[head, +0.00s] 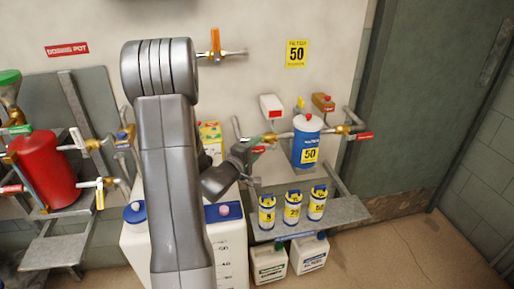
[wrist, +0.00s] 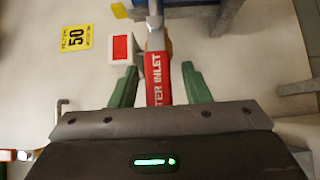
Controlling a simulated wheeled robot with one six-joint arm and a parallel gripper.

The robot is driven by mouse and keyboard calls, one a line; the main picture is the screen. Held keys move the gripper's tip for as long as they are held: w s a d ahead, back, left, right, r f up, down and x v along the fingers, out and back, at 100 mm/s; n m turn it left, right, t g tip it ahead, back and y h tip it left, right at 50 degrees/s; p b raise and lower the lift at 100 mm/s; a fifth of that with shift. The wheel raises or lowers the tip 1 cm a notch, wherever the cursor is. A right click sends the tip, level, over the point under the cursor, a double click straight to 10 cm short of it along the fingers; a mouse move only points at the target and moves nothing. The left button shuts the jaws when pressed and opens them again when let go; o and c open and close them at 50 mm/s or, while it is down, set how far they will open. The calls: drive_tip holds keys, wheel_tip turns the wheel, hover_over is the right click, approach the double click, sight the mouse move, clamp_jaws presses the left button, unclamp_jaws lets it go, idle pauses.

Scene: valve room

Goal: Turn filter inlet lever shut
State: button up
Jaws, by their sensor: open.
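The filter inlet lever (wrist: 158,75) is a red handle with white lettering reading "...TER INLET". In the wrist view it runs between the two green fingers of my gripper (wrist: 160,87), which are open, with a gap on each side. Its near end is hidden behind the gripper body. In the head view the red lever (head: 258,150) shows small beside my gripper (head: 250,158), left of the blue filter housing (head: 306,150) marked 50. My arm covers much of the middle of that view.
A yellow 50 sign (head: 297,54) is on the wall. A white box with a red face (head: 271,107) is above the inlet pipe. Below, a grey shelf (head: 345,211) holds yellow-blue cartridges (head: 292,207). A red pot (head: 45,170) stands at left. Floor at right is clear.

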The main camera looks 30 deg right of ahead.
drive_tip(key=shift+d, duration=0.25)
clamp_jaws()
drive_tip(key=shift+r, duration=0.2)
